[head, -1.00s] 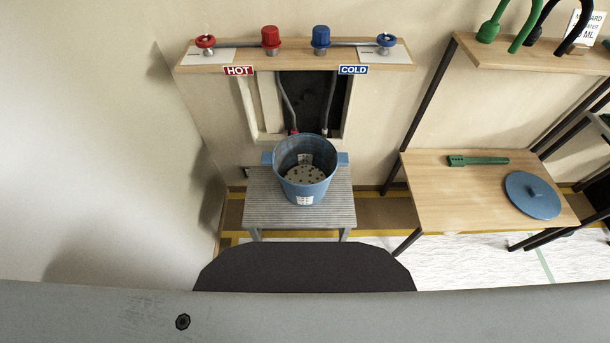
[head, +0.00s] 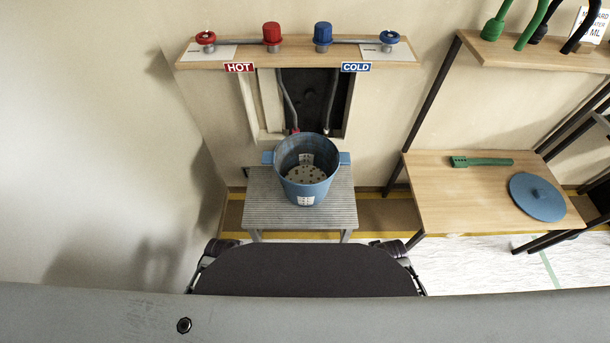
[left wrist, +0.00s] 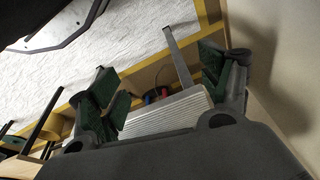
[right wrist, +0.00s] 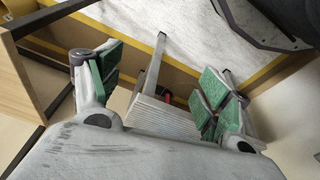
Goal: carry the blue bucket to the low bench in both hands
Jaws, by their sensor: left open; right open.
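The blue bucket (head: 305,190) stands upright on a grey ridged stand (head: 262,212) below the taps. It has a block handle on each side and a pale speckled surface inside. I cannot tell whether this stand or the wooden table is the low bench. My left gripper (left wrist: 162,92) is open and empty in the left wrist view, with the ridged stand beyond its fingers. My right gripper (right wrist: 160,88) is open and empty in the right wrist view, also facing the stand. In the head view only dark arm parts show, low on either side; both grippers are apart from the bucket.
A shelf with a red hot tap (head: 272,35) and a blue cold tap (head: 323,36) is above the bucket. A wooden table (head: 445,203) at right holds a green tool (head: 482,161) and a blue round lid (head: 537,197). A bare wall stands at left.

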